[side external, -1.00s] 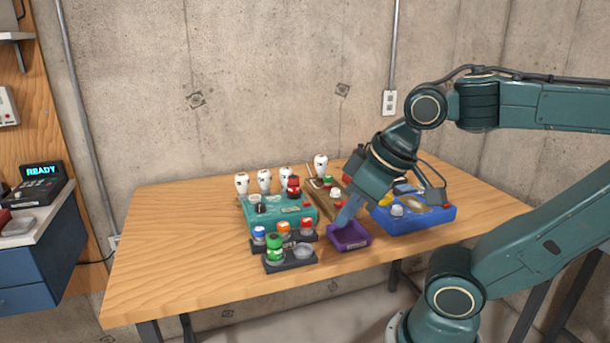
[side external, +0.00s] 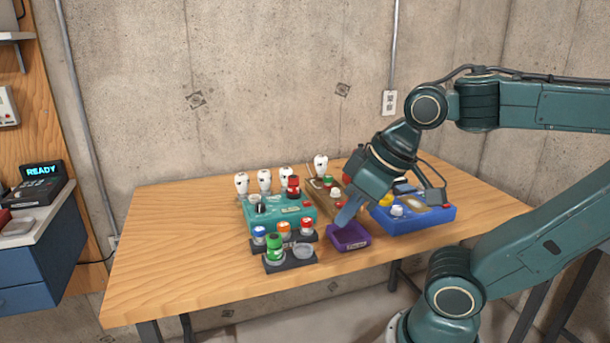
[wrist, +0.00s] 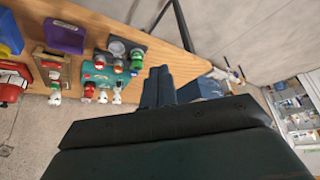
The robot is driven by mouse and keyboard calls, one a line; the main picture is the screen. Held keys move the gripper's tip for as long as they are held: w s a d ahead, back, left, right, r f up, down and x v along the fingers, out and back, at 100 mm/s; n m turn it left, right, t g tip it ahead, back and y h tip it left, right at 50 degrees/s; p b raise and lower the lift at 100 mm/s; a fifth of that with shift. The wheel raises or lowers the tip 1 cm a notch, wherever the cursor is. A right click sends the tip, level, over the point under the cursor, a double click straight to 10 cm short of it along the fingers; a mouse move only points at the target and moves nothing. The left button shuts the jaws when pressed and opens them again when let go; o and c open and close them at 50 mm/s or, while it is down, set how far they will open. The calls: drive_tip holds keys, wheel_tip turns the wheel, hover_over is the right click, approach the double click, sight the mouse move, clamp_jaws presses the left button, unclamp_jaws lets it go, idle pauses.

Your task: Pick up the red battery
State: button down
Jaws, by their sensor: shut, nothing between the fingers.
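A red-topped cylinder (side external: 306,225) stands at the right end of a dark holder, beside orange (side external: 283,229) and blue (side external: 258,234) ones. Another red piece (side external: 293,185) stands upright on the teal box (side external: 300,212); I cannot tell for certain which is the battery. Both reds also show in the wrist view, by the holder (wrist: 100,60) and on the teal box (wrist: 89,89). My gripper (side external: 341,222) is shut and empty, pointing down over the purple tray (side external: 349,239), right of the holder. Its fingers also show in the wrist view (wrist: 160,75).
A green cylinder (side external: 274,247) stands in a front dark holder beside an empty round socket (side external: 303,251). White bulb-shaped pieces (side external: 264,180) stand behind the teal box. A blue box (side external: 425,218) lies right of my gripper. The table's left side (side external: 170,240) is clear.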

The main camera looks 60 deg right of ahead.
drive_tip(key=c, duration=2.1)
unclamp_jaws()
drive_tip(key=o, duration=1.2)
